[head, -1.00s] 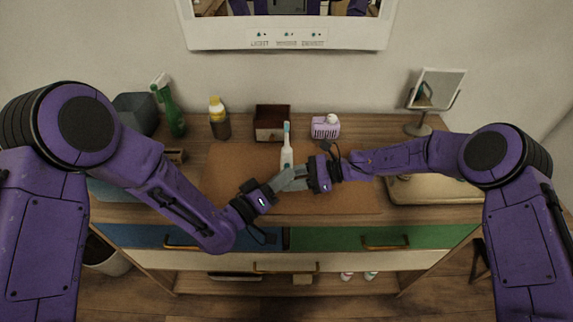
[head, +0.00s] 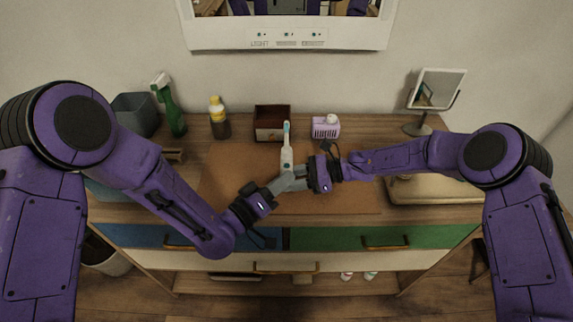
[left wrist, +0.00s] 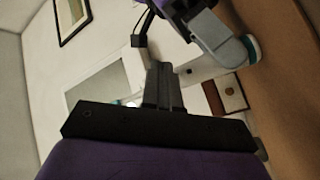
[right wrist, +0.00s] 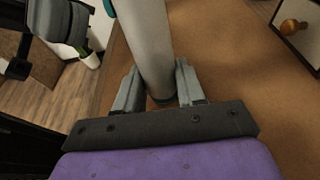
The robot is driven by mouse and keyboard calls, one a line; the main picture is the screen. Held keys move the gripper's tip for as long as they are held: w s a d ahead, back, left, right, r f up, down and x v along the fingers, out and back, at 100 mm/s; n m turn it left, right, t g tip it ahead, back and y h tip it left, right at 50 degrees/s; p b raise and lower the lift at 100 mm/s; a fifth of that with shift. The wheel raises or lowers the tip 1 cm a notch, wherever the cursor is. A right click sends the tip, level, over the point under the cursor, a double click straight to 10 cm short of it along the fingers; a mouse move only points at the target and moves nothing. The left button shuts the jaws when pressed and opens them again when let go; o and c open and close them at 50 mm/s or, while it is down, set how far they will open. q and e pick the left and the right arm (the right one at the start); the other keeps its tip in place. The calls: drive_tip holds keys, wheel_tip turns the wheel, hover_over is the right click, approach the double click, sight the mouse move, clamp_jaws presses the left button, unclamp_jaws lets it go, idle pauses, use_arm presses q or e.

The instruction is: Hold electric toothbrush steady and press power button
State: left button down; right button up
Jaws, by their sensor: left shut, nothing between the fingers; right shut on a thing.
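The electric toothbrush (head: 286,155) is white with a teal head and stands roughly upright above the brown mat in the head view. My right gripper (head: 293,180) is shut on its lower handle. In the right wrist view the handle (right wrist: 150,45) rises between both fingers. My left gripper (head: 281,184) is shut and empty, its tips close beside the right fingers and the handle. In the left wrist view the shut left fingers (left wrist: 163,85) are near the white handle (left wrist: 205,70); whether they touch it is unclear.
The brown mat (head: 235,195) lies on the dresser top. Behind stand a green spray bottle (head: 170,108), a yellow-capped bottle (head: 219,120), a small wooden box (head: 271,124), a lilac container (head: 326,127) and a mirror (head: 436,90). A beige pad (head: 440,191) lies at the right.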

use_arm(q)
drive_tip(key=s, duration=0.6)
use_arm(e)
drive_tip(key=o, duration=0.9)
